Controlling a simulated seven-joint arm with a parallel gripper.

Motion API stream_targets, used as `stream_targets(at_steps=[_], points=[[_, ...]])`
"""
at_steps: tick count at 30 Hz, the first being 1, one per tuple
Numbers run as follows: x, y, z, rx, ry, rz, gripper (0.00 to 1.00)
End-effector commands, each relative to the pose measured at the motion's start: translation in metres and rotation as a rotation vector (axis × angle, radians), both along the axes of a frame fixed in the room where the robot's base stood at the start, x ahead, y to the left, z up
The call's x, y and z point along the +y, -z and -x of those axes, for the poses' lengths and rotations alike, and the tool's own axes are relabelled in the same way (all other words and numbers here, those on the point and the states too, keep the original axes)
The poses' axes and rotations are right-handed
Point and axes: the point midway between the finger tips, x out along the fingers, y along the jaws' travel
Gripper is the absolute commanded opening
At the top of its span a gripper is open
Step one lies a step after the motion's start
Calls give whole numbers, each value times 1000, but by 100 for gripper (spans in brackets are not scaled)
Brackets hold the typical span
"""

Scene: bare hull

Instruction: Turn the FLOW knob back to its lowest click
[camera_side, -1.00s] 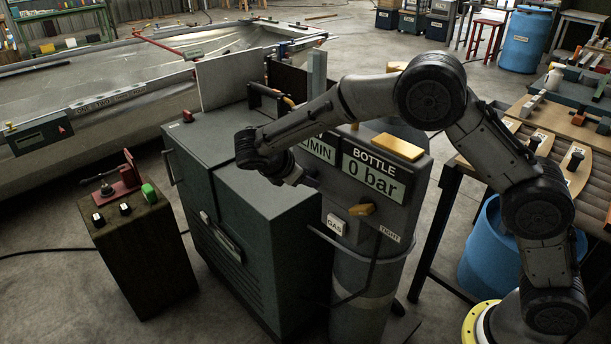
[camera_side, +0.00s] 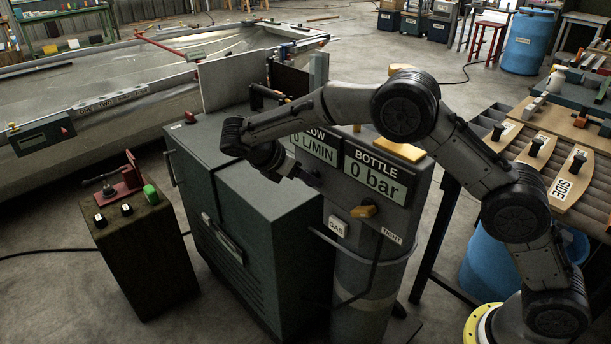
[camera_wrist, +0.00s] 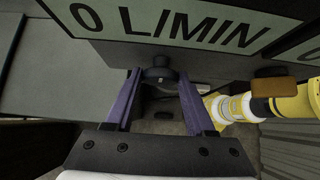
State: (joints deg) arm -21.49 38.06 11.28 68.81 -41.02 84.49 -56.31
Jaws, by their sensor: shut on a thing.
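The FLOW knob (camera_wrist: 160,72) is a small dark round knob below the flow display, seen in the wrist view. My gripper (camera_wrist: 159,76) has its two purple fingers on either side of the knob and is shut on it. In the side view my gripper (camera_side: 302,176) is against the front of the grey panel, and my wrist hides most of it and the knob. The flow display (camera_side: 313,148) reads 0 L/MIN; its FLOW label is partly covered by my arm. The knob's pointer and click marks cannot be made out.
The BOTTLE display (camera_side: 374,173) beside it reads 0 bar. A yellow valve handle (camera_side: 363,211) sits below, near the GAS and TIGHT labels. A dark green cabinet (camera_side: 265,235) stands close on the left. A workbench (camera_side: 505,150) stands at the right.

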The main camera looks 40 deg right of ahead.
Motion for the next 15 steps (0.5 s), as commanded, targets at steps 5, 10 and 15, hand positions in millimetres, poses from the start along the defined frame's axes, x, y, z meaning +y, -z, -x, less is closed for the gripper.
stream_targets(at_steps=[5, 10, 15], points=[[0, -1, 0, -1, 0, 2, 73], [0, -1, 0, -1, 0, 1, 83], [0, -1, 0, -1, 0, 1, 83]])
